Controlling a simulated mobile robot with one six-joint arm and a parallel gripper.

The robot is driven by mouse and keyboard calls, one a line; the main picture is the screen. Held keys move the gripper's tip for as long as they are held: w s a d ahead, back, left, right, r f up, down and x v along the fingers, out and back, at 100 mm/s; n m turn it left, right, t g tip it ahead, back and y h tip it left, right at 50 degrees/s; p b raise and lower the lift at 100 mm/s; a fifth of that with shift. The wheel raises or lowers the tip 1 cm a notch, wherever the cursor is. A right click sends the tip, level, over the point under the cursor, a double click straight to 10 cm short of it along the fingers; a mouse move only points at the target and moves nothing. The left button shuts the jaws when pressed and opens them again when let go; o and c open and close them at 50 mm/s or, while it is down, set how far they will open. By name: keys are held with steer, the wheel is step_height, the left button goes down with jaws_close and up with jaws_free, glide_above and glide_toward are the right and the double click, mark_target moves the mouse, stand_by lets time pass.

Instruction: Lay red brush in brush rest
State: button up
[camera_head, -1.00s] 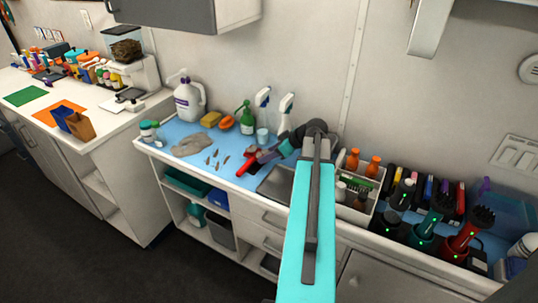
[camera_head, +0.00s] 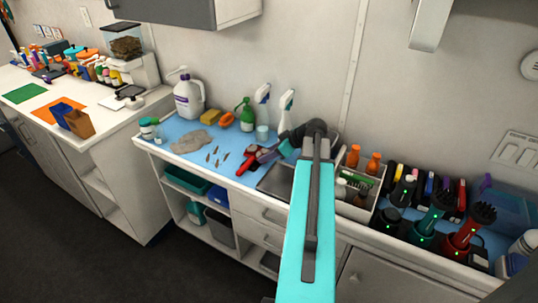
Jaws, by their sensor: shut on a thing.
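The red brush (camera_head: 247,163) is at the front middle of the blue counter mat, by the tip of my gripper (camera_head: 261,156). My gripper is shut on it, reaching in from the right, low over the mat. I cannot tell whether the brush touches the mat. My wrist and fingers hide part of it. A dark, shallow metal tray or basin (camera_head: 274,180) lies just right of the brush, partly behind my arm. I cannot pick out the brush rest with certainty.
Small grey pieces (camera_head: 216,157) and a grey cloth (camera_head: 197,142) lie left of the brush. Spray bottles (camera_head: 263,95) and a white jug (camera_head: 187,97) stand behind. A white caddy (camera_head: 362,212) with bottles and several clippers (camera_head: 430,223) stand right of my arm.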

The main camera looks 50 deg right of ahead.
steer(key=shift+s+f, duration=0.15)
steer(key=shift+f, duration=0.2)
steer(key=o, duration=0.9)
steer(key=shift+a, duration=0.1)
steer(key=shift+o, duration=0.7)
steer(key=shift+f, duration=0.2)
steer(key=shift+r, duration=0.25)
steer(key=shift+r+p, duration=0.4)
steer(key=shift+p, duration=0.25)
steer(key=b+v, duration=0.2)
steer(key=v, duration=1)
steer(key=shift+r, duration=0.25)
